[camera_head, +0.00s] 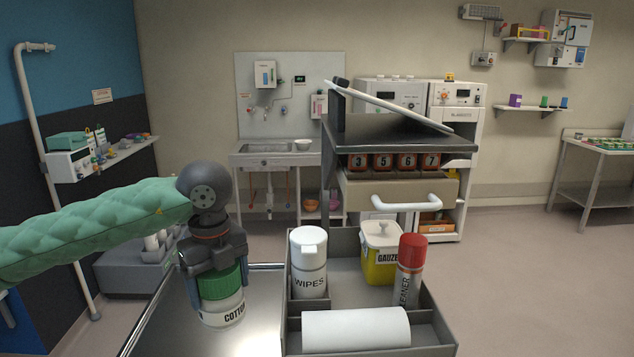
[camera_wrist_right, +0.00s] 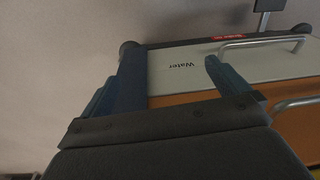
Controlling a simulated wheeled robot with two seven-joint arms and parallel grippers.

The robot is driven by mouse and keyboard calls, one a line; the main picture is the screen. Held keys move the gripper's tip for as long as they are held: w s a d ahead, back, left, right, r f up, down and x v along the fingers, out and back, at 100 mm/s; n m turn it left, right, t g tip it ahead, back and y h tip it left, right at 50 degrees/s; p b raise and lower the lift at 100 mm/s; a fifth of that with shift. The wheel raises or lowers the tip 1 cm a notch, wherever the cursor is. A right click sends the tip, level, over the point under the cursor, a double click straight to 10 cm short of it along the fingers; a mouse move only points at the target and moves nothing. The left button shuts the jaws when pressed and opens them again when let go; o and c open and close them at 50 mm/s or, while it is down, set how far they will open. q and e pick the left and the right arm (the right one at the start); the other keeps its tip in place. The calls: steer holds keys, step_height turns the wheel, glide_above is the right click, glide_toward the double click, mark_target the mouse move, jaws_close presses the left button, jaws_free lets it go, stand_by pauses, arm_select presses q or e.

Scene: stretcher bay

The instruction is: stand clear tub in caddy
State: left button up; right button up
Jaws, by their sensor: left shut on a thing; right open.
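The clear tub (camera_head: 221,310), with a green lid and a label reading "COTTON" in part, is left of the caddy over the steel top. My left gripper (camera_head: 217,275) is shut on it from above, fingers on either side of the lid. The tub leans slightly; I cannot tell whether its base touches the steel. The grey caddy (camera_head: 440,327) holds a white wipes canister (camera_head: 309,262), a yellow gauze tub (camera_head: 380,265), a red-capped cleaner can (camera_head: 410,275) and a white roll (camera_head: 355,329). My right gripper (camera_wrist_right: 163,82) is open and empty in the right wrist view.
The steel top (camera_head: 262,310) is bare around the tub. A cabinet with a white handle (camera_head: 405,203) and a slanted panel rises behind the caddy. The right wrist view shows a drawer front marked "Water" (camera_wrist_right: 180,66) beyond the fingers.

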arm_select(q)
steer(key=m, duration=0.6)
steer(key=shift+w+m, duration=0.1)
steer(key=shift+m, duration=0.2)
steer(key=m, duration=0.4)
steer(key=w+m, duration=0.1)
steer(key=m, duration=0.1)
steer(key=shift+a+m, duration=0.15)
steer(key=shift+m, duration=0.15)
steer(key=m, duration=0.3)
steer(key=w+m, duration=0.1)
steer(key=m, duration=0.2)
steer(key=shift+a+r+m, duration=0.1)
steer(key=shift+a+m, duration=0.05)
steer(key=shift+m, duration=0.15)
steer(key=m, duration=0.2)
steer(key=w+m, duration=0.1)
steer(key=m, duration=0.3)
steer(key=shift+w+a, duration=0.25)
steer(key=shift+w, duration=0.05)
steer(key=w+a+f+m, duration=0.1)
steer(key=w+f+m, duration=0.6)
steer(key=m, duration=0.8)
steer(key=shift+w+a+f, duration=0.2)
steer(key=shift+w+a, duration=0.05)
steer(key=shift+w, duration=0.15)
